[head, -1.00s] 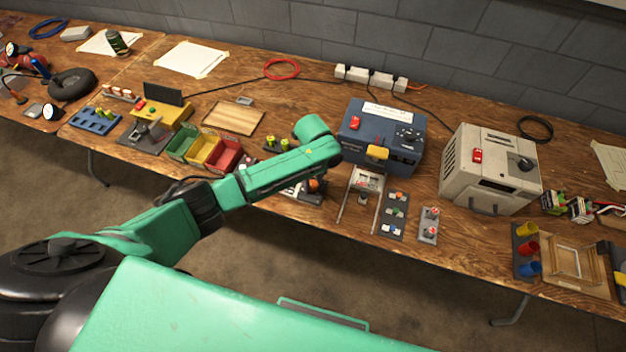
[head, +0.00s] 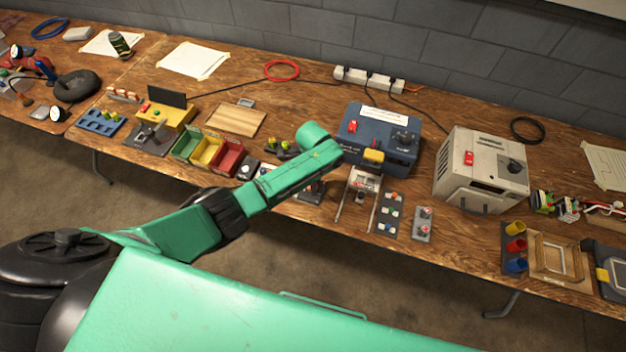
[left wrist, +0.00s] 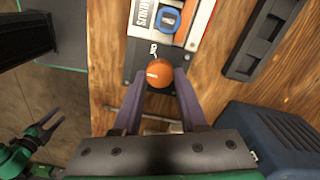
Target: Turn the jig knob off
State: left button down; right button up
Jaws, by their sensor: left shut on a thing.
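The jig knob is an orange ball (left wrist: 159,73) on a dark jig base (left wrist: 138,60) in the left wrist view. A white marking sits beside it. My left gripper (left wrist: 158,88) has its two purple-grey fingers on either side of the ball and is shut on it. In the head view the dark jig (head: 313,192) shows only partly beside my green left forearm, which hides the left fingers and most of the knob. My right gripper (left wrist: 46,126) shows small at the lower left of the left wrist view, its fingers apart and empty.
A blue machine (head: 350,150) with a yellow handle stands right of the jig. A beige machine (head: 455,180) is farther right. Red, yellow and green bins (head: 229,160) stand left of the jig.

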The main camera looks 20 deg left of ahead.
pick_arm(q)
jog(key=n, duration=0.2)
jog(key=n+p, duration=0.1)
jog(key=n, duration=0.2)
jog(key=shift+w+r+n, duration=0.15)
jog(key=shift+n, duration=0.15)
jog(key=n+p, duration=0.1)
jog(key=n, duration=0.5)
jog(key=shift+a, duration=0.1)
dwell(0.3)
jog(key=shift+c, duration=2.2)
grip_release()
